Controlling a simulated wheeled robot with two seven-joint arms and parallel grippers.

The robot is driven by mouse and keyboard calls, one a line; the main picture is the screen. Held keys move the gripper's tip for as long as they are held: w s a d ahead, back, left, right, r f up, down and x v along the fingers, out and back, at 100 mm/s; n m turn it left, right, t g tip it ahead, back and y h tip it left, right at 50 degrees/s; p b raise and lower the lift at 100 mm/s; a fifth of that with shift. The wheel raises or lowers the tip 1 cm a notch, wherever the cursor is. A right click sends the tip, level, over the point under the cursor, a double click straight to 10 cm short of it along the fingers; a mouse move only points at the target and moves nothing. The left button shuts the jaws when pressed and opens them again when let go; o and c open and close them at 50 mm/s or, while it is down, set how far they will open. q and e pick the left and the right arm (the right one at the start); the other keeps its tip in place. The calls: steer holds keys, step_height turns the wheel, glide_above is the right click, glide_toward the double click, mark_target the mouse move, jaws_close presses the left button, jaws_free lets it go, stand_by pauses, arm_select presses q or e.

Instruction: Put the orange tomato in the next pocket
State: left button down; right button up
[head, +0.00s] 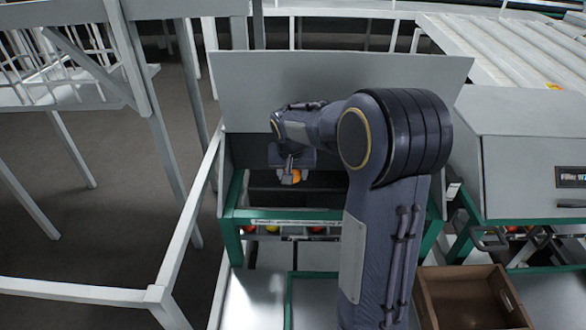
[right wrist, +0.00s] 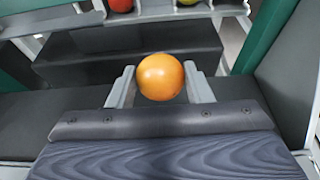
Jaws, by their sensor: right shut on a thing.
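The orange tomato (right wrist: 160,77) is between the two grey fingers of my right gripper (right wrist: 158,84) in the right wrist view. The gripper is shut on it. In the head view the tomato (head: 297,175) shows small and partly hidden behind my right gripper (head: 290,178), inside the green-framed station, above its dark stepped interior. A red tomato (right wrist: 120,4) and a yellow-green one (right wrist: 188,2) sit in a grey rack at the top of the wrist view. I cannot make out which pocket is empty. My left gripper is not in view.
A raised grey panel (head: 340,80) stands behind the station. Green frame posts (head: 234,205) flank the opening. A brown crate (head: 425,300) is at the lower right, and a grey filler cabinet (head: 520,150) stands at right. White rails (head: 185,215) run on the left.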

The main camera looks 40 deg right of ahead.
step_height(320, 180, down, 12)
steer(key=b, duration=0.9)
steer(key=shift+f, duration=0.15)
steer(key=shift+s, duration=0.2)
steer(key=o, duration=0.8)
steer(key=p+v, duration=1)
steer(key=v, duration=0.2)
stand_by(0.6)
